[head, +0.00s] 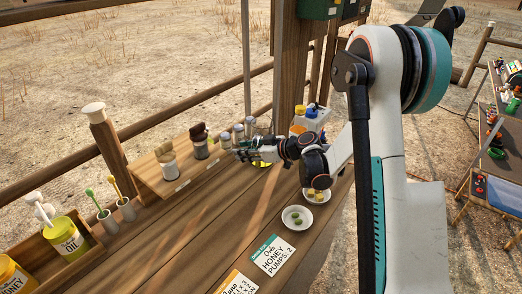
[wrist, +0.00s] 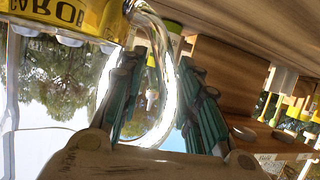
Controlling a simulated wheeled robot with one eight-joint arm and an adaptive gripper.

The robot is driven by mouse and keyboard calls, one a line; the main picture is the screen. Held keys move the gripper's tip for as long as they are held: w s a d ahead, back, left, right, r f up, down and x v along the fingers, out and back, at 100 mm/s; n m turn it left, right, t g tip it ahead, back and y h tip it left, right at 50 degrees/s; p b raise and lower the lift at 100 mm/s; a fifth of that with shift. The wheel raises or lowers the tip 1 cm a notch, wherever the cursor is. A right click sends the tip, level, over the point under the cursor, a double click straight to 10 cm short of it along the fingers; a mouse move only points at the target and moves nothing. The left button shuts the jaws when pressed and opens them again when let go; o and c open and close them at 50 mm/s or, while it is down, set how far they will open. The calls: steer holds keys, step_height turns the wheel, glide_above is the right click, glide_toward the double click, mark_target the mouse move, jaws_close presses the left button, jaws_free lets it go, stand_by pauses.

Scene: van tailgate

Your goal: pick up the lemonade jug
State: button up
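In the wrist view a clear, shiny vessel (wrist: 55,85), which looks like the glass jug, fills the left side. Its curved clear handle (wrist: 168,75) bows out toward the middle. My gripper (wrist: 160,85) has its two green-grey fingers apart, one on each side of the handle; I cannot tell whether either touches it. In the head view my gripper (head: 243,150) is low over the far part of the wooden counter, with a bit of yellow (head: 261,164) just below it. The jug is mostly hidden there by my arm and gripper.
Shakers (head: 225,139) and jars (head: 200,147) stand close to the left of my gripper on a wooden riser (head: 150,177). A white caddy (head: 312,120) with bottles is behind. Small plates (head: 297,218) and a honey card (head: 272,254) lie nearer. The counter's middle (head: 205,215) is clear.

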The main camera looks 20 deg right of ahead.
jaws_close()
steer(key=shift+r, duration=0.25)
stand_by(0.3)
